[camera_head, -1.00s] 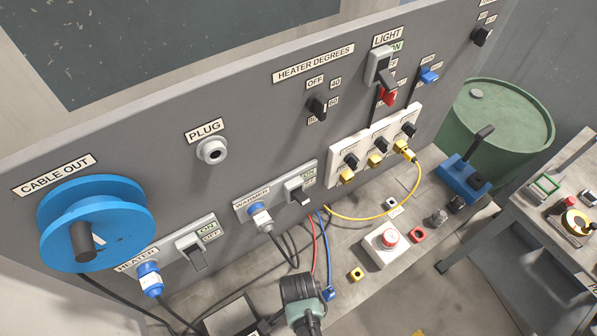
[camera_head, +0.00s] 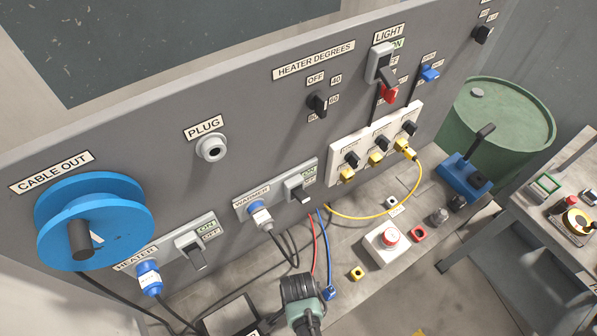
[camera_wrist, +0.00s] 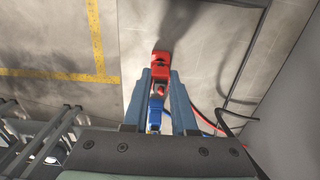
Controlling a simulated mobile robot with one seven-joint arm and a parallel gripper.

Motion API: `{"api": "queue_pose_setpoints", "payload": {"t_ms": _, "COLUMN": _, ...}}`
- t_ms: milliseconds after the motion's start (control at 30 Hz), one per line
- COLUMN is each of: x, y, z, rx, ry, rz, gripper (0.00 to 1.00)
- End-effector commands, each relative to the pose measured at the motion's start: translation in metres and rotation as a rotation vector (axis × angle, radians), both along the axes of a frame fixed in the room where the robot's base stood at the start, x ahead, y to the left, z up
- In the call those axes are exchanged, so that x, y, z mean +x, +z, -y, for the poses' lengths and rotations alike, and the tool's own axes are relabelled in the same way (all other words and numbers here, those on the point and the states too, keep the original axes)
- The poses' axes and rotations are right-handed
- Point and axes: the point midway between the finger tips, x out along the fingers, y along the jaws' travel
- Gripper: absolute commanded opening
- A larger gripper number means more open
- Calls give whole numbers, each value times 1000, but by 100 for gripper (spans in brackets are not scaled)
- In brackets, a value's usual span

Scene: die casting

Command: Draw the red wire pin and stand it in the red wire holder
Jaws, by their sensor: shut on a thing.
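My gripper (camera_wrist: 160,82) is shut on the red wire pin (camera_wrist: 161,66), which shows at the fingertips in the wrist view. In the head view the fingertips and the pin are hidden beneath my wrist, at the front edge of the bench. The red wire (camera_head: 314,245) hangs down behind my wrist there. A small red square holder with a dark opening (camera_head: 417,234) sits on the bench, well to the right of my gripper.
A blue pin (camera_head: 328,293) on a blue wire is close to my gripper's right. A yellow holder (camera_head: 357,274) and a white box with a red button (camera_head: 387,245) stand between my gripper and the red holder. A yellow cable (camera_head: 375,217) loops behind them.

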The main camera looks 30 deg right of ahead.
Motion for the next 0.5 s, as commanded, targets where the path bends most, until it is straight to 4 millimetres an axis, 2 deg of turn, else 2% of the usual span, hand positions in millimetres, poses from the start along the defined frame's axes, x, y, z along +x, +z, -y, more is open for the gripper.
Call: {"api": "queue_pose_setpoints", "payload": {"t_ms": 500, "x": 0, "y": -14, "z": 0, "rx": 0, "ry": 0, "rz": 0, "gripper": 0}}
